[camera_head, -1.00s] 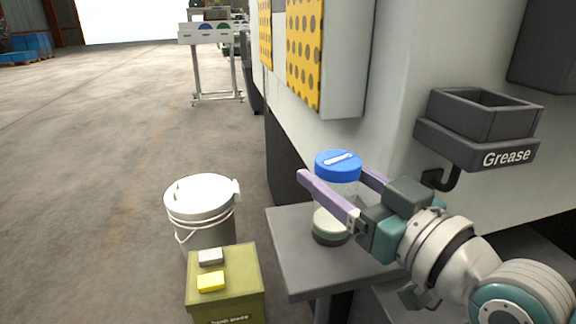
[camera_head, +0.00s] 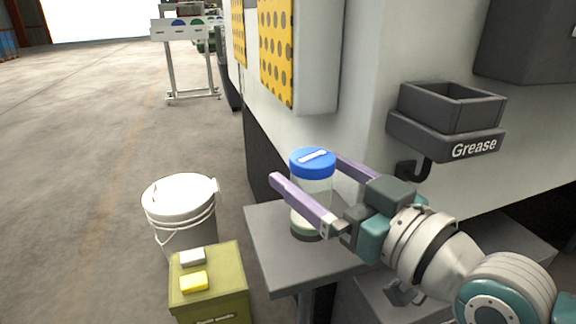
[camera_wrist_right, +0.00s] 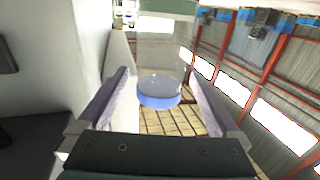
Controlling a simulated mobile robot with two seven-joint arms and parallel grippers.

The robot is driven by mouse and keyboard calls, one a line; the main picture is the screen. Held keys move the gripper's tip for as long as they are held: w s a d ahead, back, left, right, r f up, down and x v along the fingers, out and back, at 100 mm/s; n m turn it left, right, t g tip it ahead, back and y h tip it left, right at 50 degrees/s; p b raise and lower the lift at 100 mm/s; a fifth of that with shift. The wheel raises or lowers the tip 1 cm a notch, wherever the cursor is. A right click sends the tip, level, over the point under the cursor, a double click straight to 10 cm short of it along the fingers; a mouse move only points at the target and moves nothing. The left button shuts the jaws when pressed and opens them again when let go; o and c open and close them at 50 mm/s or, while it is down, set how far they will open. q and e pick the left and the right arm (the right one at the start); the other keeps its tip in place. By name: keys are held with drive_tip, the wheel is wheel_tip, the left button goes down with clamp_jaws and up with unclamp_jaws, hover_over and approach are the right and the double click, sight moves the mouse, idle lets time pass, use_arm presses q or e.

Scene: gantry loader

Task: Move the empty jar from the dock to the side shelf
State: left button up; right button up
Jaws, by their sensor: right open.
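The jar (camera_head: 313,187) is clear, with a blue lid and a pale band above a dark green base. It stands upright on the grey side shelf (camera_head: 270,236). My right gripper (camera_head: 306,168) is open, with its purple fingers on either side of the jar below the lid. In the right wrist view the jar (camera_wrist_right: 160,55) shows between the open fingers (camera_wrist_right: 158,75), lid toward the bottom of the picture. I cannot tell whether the fingers touch it. My left gripper is out of view.
A white lidded bucket (camera_head: 181,203) and an olive box (camera_head: 208,284) with small grey and yellow blocks stand left of the shelf. A Grease bin (camera_head: 447,124) juts from the machine wall (camera_head: 362,85) above my right wrist. The floor at left is clear.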

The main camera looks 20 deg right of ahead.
drive_tip(key=s+d+f+g+h, duration=0.1)
drive_tip(key=s+g, duration=0.3)
drive_tip(key=s, duration=0.4)
drive_tip(key=s+d+f+m+g+h+p, duration=0.1)
drive_tip(key=s+d+f+g+h, duration=0.1)
drive_tip(key=s+g, duration=0.3)
drive_tip(key=s+d+f+g+h, duration=0.1)
drive_tip(key=s+f+g+h, duration=0.1)
drive_tip(key=s, duration=1)
drive_tip(key=shift+s+d+f+m+g+h, duration=0.35)
drive_tip(key=shift+f+g, duration=0.5)
drive_tip(key=shift+g, duration=0.35)
drive_tip(key=shift+a, duration=0.1)
